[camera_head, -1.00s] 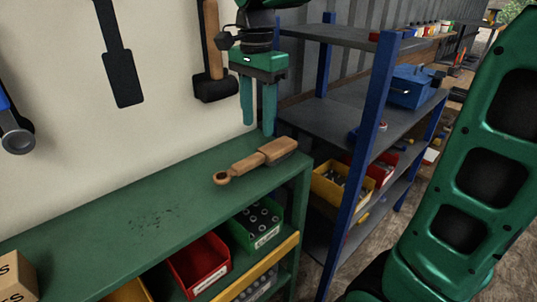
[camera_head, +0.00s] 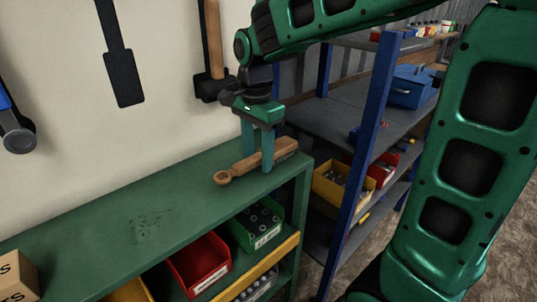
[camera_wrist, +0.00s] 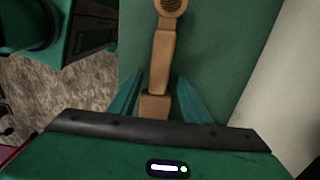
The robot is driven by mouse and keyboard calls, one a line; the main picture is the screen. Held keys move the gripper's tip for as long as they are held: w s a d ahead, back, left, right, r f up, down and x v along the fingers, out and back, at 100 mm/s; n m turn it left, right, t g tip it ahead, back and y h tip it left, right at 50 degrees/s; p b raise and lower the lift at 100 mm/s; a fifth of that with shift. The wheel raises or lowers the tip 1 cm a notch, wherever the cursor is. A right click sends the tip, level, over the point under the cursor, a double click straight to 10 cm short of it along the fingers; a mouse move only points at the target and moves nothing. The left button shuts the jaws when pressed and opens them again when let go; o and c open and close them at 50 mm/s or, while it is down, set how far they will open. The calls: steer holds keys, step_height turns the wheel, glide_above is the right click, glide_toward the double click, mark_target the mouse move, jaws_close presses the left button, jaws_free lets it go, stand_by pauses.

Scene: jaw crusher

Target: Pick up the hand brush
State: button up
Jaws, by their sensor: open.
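The hand brush (camera_head: 238,168) lies on the green bench top (camera_head: 150,200) near its right end. It has a wooden handle with a round end towards the front left and a wider block at the back right. In the wrist view the brush (camera_wrist: 163,60) runs between my two fingers. My gripper (camera_head: 257,163) points down over the brush with its fingers open, one on either side of it. The fingers show in the wrist view (camera_wrist: 158,92), apart from the wood as far as I can see. Part of the brush is hidden behind a finger.
A blue-posted shelf (camera_head: 359,160) stands right of the bench. Red (camera_head: 198,265) and green bins (camera_head: 256,226) sit below the bench top. A cardboard box (camera_head: 17,277) is at the near left. A hammer (camera_head: 214,50) hangs on the wall behind.

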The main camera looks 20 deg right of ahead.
mark_target(257, 154)
steer(key=shift+f, duration=0.15)
jaws_close()
step_height(257, 154, up, 4)
steer(key=shift+r, duration=0.25)
steer(key=s+a+r, duration=0.3)
steer(key=a+r, duration=0.3)
steer(key=a, duration=0.5)
steer(key=shift+a+r, duration=0.15)
steer(key=shift+r, duration=0.1)
